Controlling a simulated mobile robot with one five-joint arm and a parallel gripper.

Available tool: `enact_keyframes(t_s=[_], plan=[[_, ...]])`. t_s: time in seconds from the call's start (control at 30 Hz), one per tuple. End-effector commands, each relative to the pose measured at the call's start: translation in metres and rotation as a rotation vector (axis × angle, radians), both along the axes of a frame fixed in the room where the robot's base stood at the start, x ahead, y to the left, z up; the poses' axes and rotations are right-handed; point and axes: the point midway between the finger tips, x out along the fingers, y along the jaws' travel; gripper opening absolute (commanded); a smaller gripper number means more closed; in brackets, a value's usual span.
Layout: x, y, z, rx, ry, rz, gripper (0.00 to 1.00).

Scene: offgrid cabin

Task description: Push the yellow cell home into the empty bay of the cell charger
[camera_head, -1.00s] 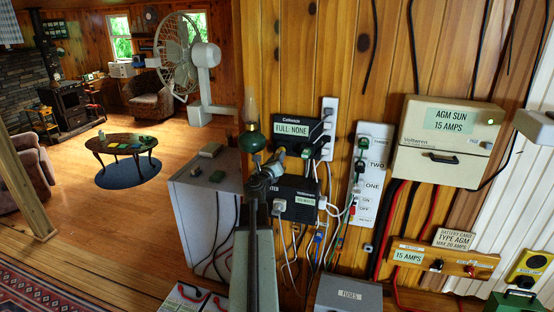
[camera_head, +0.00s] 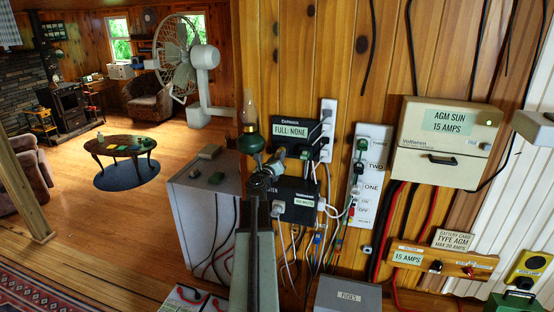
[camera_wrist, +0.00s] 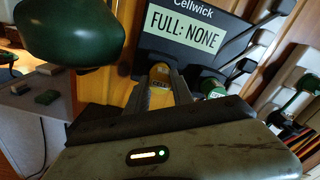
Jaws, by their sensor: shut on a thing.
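The cell charger (camera_head: 297,131) is a black box on the wood wall with a "FULL: NONE" label. It also fills the upper part of the wrist view (camera_wrist: 185,48). My gripper (camera_wrist: 161,88) is shut on the yellow cell (camera_wrist: 158,97), which lies between the two fingers just below the charger's label. The cell's far end is close to the charger's lower edge; I cannot tell how far it is in the bay. In the head view my gripper (camera_head: 275,162) is at the charger's lower left, and the cell is mostly hidden.
A green oil lamp (camera_head: 250,140) stands just left of my gripper and looms at upper left in the wrist view. A green-ended item (camera_wrist: 213,88) is right of the cell. A second black box (camera_head: 296,200), cables and a power strip (camera_head: 369,185) are close by.

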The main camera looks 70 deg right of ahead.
Motion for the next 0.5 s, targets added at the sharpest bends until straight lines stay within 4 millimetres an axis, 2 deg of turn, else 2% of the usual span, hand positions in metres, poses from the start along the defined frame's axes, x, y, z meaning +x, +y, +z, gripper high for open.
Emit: enact_keyframes(t_s=[0.5], plan=[[0.001, -0.014, 0.0, 0.0, 0.0, 0.0, 0.0]])
